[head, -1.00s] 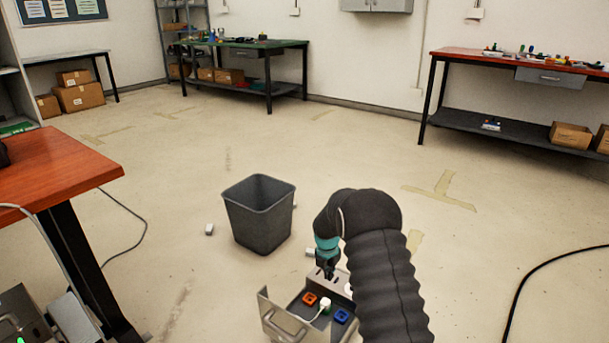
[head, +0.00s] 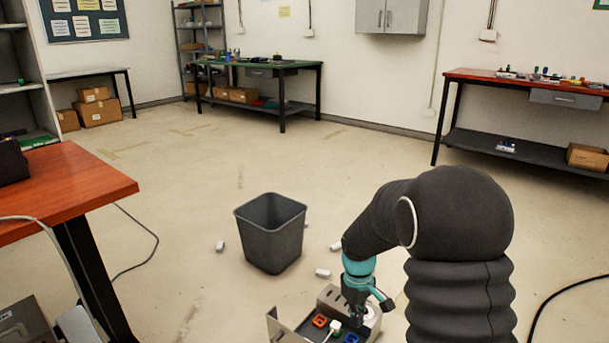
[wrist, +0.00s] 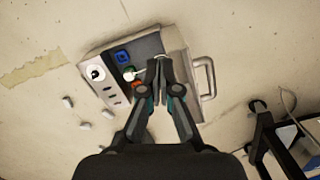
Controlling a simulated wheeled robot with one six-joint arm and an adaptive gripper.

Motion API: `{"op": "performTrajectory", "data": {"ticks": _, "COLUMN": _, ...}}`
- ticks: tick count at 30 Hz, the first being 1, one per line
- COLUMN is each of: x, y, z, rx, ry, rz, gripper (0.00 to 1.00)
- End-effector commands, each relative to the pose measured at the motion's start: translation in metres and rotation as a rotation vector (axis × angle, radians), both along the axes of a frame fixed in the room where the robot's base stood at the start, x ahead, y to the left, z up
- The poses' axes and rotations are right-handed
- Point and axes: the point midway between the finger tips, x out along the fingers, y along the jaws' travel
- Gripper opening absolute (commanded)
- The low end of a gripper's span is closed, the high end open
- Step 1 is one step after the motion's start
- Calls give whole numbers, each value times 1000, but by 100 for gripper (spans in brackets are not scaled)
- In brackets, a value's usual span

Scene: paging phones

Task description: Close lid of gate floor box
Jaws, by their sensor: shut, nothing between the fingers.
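The metal floor box (head: 331,297) is on the floor at the bottom of the head view. Orange, green and blue sockets show inside, with a white plug (head: 334,324) and cord in one. Its lid (head: 286,330) stands open on the left side of the box, cut off by the frame edge. In the wrist view the lid (wrist: 181,42) is on the right with its handle (wrist: 207,78). My gripper (wrist: 158,64) is shut and empty over the open box, near the lid's inner side. It also shows in the head view (head: 356,318), where it covers part of the box.
A grey waste bin (head: 271,240) stands behind the box, with small white pieces (head: 322,273) around it. A red-topped table (head: 70,180) is at the left. A black cable (head: 560,292) lies at the right. The floor behind the bin is clear.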

Motion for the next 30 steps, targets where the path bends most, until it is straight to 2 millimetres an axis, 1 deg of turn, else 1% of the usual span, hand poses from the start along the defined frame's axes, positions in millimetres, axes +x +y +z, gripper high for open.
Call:
{"op": "performTrajectory", "data": {"ticks": 1, "x": -12, "y": -2, "z": 16, "rx": 1, "ry": -17, "rz": -56, "gripper": 0}}
{"op": "performTrajectory", "data": {"ticks": 3, "x": -28, "y": -3, "z": 34, "rx": 2, "ry": -34, "rz": -141, "gripper": 0}}
{"op": "performTrajectory", "data": {"ticks": 9, "x": -75, "y": -8, "z": 79, "rx": 13, "ry": -89, "rz": -343, "gripper": 0}}
{"op": "performTrajectory", "data": {"ticks": 12, "x": -99, "y": -11, "z": 98, "rx": 23, "ry": -120, "rz": -423, "gripper": 0}}
{"op": "performTrajectory", "data": {"ticks": 18, "x": -145, "y": -14, "z": 130, "rx": 52, "ry": -186, "rz": -543, "gripper": 0}}
{"op": "performTrajectory", "data": {"ticks": 21, "x": -168, "y": -16, "z": 143, "rx": 69, "ry": -225, "rz": -578, "gripper": 0}}
{"op": "performTrajectory", "data": {"ticks": 27, "x": -207, "y": -19, "z": 165, "rx": 106, "ry": -319, "rz": -598, "gripper": 0}}
{"op": "performTrajectory", "data": {"ticks": 30, "x": -223, "y": -21, "z": 175, "rx": 126, "ry": -376, "rz": -603, "gripper": 0}}
